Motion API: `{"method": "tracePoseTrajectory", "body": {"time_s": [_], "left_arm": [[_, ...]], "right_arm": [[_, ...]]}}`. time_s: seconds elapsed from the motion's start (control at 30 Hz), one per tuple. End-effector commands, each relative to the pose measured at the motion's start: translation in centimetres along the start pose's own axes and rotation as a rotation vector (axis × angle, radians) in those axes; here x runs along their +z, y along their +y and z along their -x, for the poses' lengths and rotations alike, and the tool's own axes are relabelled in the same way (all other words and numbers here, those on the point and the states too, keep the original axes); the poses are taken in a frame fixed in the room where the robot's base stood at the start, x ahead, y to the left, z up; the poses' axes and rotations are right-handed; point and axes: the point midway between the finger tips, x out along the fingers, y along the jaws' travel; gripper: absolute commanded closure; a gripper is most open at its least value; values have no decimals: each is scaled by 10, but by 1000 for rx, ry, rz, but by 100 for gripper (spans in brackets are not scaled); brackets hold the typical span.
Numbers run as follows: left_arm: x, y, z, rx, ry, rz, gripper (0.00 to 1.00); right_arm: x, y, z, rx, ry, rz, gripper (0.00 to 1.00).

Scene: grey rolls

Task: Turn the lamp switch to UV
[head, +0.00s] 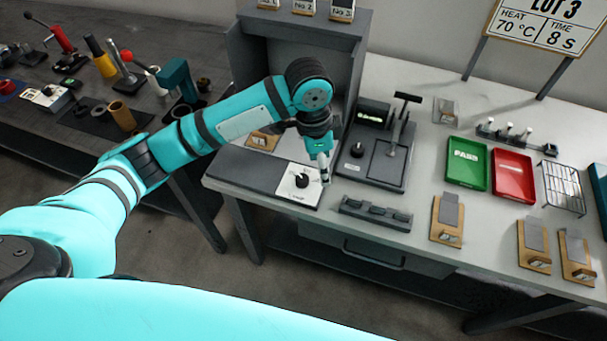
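The lamp switch is probably the black knob (302,181) on a white plate (290,190), at the right end of a low dark base (245,178) in front of the grey booth. The plate's lettering is too small to read, so I cannot tell the knob's setting. My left arm reaches in from the left, over the base. My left gripper (324,177) points down at the plate's right edge, just right of the knob. Its fingers look close together and small; whether they are shut or touch anything is unclear. My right gripper is not in view.
A dark press (377,150) with a lever and its own knob stands just right of my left gripper. A dark slotted block (375,213) lies in front. A green tray (467,163) and red tray (513,176) are farther right. The grey booth (290,55) rises behind.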

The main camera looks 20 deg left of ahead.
Motion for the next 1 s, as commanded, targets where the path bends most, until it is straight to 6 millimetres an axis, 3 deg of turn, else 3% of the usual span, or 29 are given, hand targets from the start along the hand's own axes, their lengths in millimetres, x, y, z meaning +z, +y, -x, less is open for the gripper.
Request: {"method": "tracePoseTrajectory", "body": {"time_s": [0.03, 0.2, 0.37, 0.57, 1.0], "left_arm": [[5, -18, 18, -18, -39, -6, 43], [20, -44, 56, -19, -124, -6, 43], [25, -51, 65, -16, -147, 0, 43], [29, -50, 40, -12, -149, 0, 43], [43, -51, -54, -13, -148, -1, 43]], "right_arm": [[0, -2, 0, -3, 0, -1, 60], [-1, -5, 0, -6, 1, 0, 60], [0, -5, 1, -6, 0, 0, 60], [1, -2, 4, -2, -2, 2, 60], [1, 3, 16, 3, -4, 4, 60]]}}
